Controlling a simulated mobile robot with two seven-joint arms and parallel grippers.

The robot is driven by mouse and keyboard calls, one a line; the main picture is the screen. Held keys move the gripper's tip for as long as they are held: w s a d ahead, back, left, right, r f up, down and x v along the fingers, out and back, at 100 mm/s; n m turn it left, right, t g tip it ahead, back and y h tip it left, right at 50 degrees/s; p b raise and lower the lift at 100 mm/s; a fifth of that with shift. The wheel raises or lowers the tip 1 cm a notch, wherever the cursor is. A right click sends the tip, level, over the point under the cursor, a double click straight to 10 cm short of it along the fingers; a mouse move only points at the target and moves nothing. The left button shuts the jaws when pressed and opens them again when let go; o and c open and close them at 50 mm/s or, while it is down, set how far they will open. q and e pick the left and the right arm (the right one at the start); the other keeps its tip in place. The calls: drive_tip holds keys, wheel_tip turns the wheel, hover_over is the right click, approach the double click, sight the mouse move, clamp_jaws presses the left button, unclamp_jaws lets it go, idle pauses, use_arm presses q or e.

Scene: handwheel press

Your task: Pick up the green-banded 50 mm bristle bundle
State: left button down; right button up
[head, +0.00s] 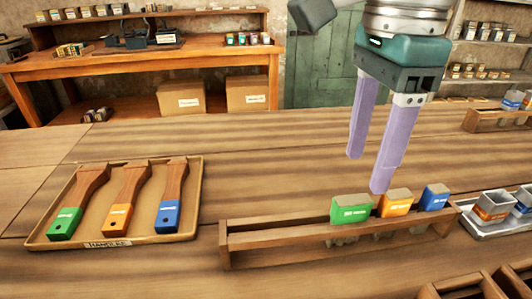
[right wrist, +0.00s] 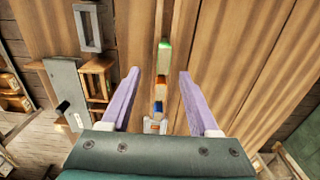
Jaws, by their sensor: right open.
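The green-banded bristle bundle (head: 351,209) stands in a long wooden rack (head: 290,244), at the left of an orange-banded bundle (head: 396,203) and a blue-banded bundle (head: 434,197). My right gripper (head: 368,172) is open and empty, pointing down above the rack near the green and orange bundles. In the right wrist view, the green bundle (right wrist: 164,56) shows just beyond the spread fingertips (right wrist: 157,72), with the orange and blue ones nearer. The fingers appear apart from all the bundles. My left gripper is not in view.
A tray (head: 190,238) with green, orange and blue handles lies at the left. A metal tray (head: 480,228) with banded ferrules stands right of the rack. Wooden bins (head: 462,290) are at the lower right. The table behind the rack is mostly clear.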

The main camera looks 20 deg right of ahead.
sight(354, 199)
wheel_tip(354, 199, down, 2)
drive_tip(key=shift+a+f, duration=0.1)
drive_tip(key=shift+f, duration=0.15)
drive_tip(key=f, duration=0.5)
drive_tip(key=shift+w+d+f, duration=0.2)
drive_tip(key=shift+w+f, duration=0.1)
drive_tip(key=shift+w, duration=0.05)
clamp_jaws()
